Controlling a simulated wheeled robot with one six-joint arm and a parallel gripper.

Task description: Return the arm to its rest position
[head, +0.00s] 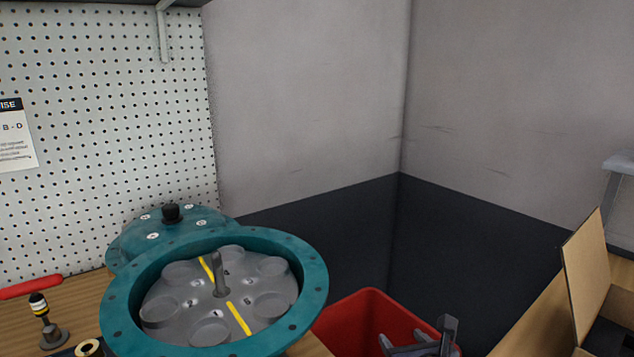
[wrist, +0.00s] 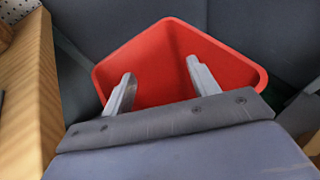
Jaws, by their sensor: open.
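My gripper (wrist: 158,82) shows in the wrist view with its two grey fingers spread apart and nothing between them. It points down over a red bin (wrist: 178,36). In the head view only part of my gripper (head: 420,342) shows at the bottom edge, in front of the red bin (head: 365,308). The teal valve positioner housing (head: 313,285) stands open on the wooden bench to the left of my gripper, apart from it. Inside it are a grey plate with round pads, a centre shaft and a yellow stripe.
A teal cover (head: 135,238) with a black knob sits behind the housing. An open cardboard box (head: 588,270) stands at the right. The space above the bin looks free.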

